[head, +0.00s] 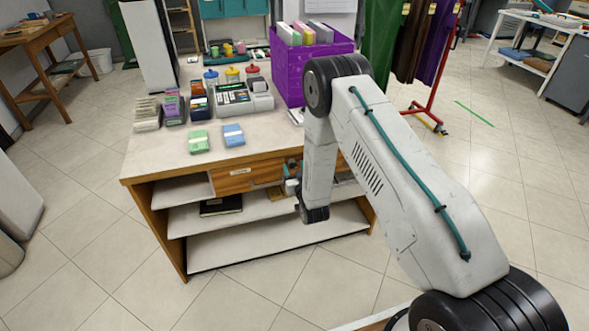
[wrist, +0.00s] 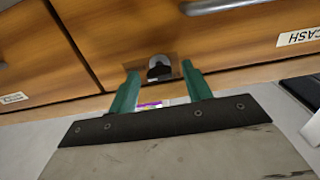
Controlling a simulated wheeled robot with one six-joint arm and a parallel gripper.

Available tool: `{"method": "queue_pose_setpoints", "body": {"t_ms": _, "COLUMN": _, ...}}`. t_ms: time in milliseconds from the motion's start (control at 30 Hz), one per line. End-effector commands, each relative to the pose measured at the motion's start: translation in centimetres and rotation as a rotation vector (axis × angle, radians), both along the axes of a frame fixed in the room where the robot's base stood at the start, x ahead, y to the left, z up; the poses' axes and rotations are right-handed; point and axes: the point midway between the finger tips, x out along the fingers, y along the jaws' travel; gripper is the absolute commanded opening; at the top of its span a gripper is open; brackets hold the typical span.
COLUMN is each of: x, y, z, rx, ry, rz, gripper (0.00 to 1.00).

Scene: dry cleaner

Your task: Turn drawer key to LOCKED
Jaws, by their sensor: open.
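In the wrist view the drawer lock (wrist: 160,68) shows as a dark, rounded piece with a grey part on a small plate in the wooden drawer front (wrist: 95,40). I take the dark piece for the key; its turn position and any LOCKED mark cannot be read. My gripper (wrist: 160,74) is open, with its two green fingers pointing at the drawer front, one on each side of the lock in the picture. Nothing is held between them. In the head view my gripper (head: 291,187) is at the counter's front, partly hidden by my arm, and the lock cannot be made out.
The counter (head: 150,160) has open shelves below, with a dark box (head: 221,205) on one. Metal drawer handles (wrist: 215,5) and a CASH label (wrist: 300,36) are near the lock. A till (head: 235,97) and purple crate (head: 290,75) stand on top. The floor in front is clear.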

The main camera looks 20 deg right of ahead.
Motion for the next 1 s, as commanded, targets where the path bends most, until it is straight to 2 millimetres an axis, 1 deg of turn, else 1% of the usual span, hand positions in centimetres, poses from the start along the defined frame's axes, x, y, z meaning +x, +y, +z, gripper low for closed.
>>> {"method": "queue_pose_setpoints", "body": {"t_ms": 133, "x": -0.02, "y": 0.0, "z": -0.01, "rx": 0.0, "ry": 0.0, "rz": 0.0, "gripper": 0.49}}
{"method": "queue_pose_setpoints", "body": {"t_ms": 167, "x": -0.03, "y": 0.0, "z": -0.01, "rx": 0.0, "ry": 0.0, "rz": 0.0, "gripper": 0.41}}
{"method": "queue_pose_setpoints", "body": {"t_ms": 200, "x": -0.03, "y": 0.0, "z": 0.0, "rx": 0.0, "ry": 0.0, "rz": 0.0, "gripper": 0.3}}
{"method": "queue_pose_setpoints", "body": {"t_ms": 300, "x": -0.04, "y": 0.01, "z": 0.0, "rx": 0.0, "ry": 0.0, "rz": 0.0, "gripper": 0.04}}
{"method": "queue_pose_setpoints", "body": {"t_ms": 667, "x": -0.05, "y": 0.03, "z": 0.01, "rx": -0.038, "ry": 0.0, "rz": 0.0, "gripper": 0.04}}
{"method": "queue_pose_setpoints", "body": {"t_ms": 867, "x": -0.05, "y": 0.07, "z": 0.01, "rx": -0.146, "ry": 0.0, "rz": 0.0, "gripper": 0.04}}
{"method": "queue_pose_setpoints", "body": {"t_ms": 1000, "x": -0.05, "y": 0.12, "z": 0.0, "rx": -0.26, "ry": 0.0, "rz": 0.0, "gripper": 0.04}}
